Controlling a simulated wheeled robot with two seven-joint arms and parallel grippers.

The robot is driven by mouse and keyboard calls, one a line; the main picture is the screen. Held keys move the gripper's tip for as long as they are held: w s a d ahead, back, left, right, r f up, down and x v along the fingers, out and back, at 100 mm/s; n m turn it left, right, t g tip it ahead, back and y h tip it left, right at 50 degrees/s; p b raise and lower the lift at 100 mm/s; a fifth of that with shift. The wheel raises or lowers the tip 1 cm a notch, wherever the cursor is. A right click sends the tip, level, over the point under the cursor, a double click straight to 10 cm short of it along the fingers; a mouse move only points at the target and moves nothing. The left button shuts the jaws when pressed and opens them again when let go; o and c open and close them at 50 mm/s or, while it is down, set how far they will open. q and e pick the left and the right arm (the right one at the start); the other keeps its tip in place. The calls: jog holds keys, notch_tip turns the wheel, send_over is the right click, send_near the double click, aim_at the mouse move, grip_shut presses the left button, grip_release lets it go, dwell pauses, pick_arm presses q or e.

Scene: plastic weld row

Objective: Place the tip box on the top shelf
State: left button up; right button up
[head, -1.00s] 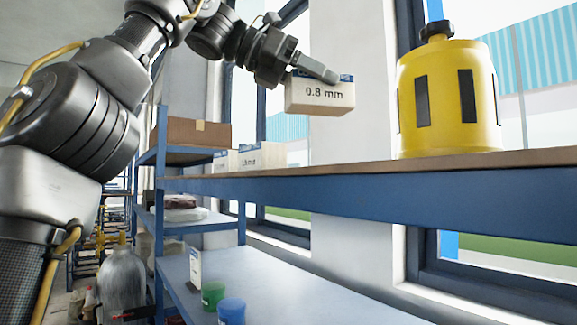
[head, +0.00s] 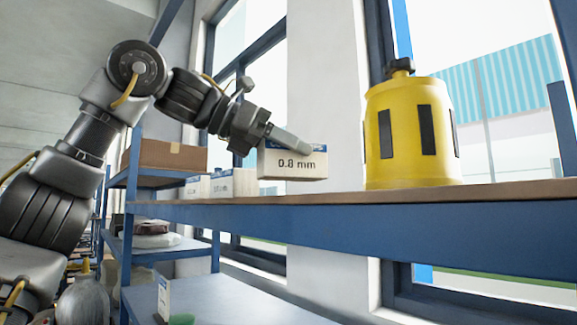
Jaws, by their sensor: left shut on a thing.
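The box is held just above the top shelf (head: 400,198), which has a wooden deck and a blue front beam. I cannot tell whether its bottom touches the deck. My right gripper is not in view.
A yellow canister (head: 410,135) with a black knob stands on the shelf to the right of the box. Two similar white cartons (head: 234,183) stand to the left. A brown cardboard box (head: 168,155) is further back. A lower shelf (head: 225,300) is below.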

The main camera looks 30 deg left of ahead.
aim_at(286, 180)
pick_arm(q)
notch_tip(286, 180, down, 2)
jog(key=shift+a+f, duration=0.1)
jog(key=shift+a, duration=0.05)
jog(key=shift+w+a+f, duration=0.1)
jog(key=shift+a+f, duration=0.1)
jog(key=shift+f, duration=0.2)
jog(key=shift+d, duration=0.15)
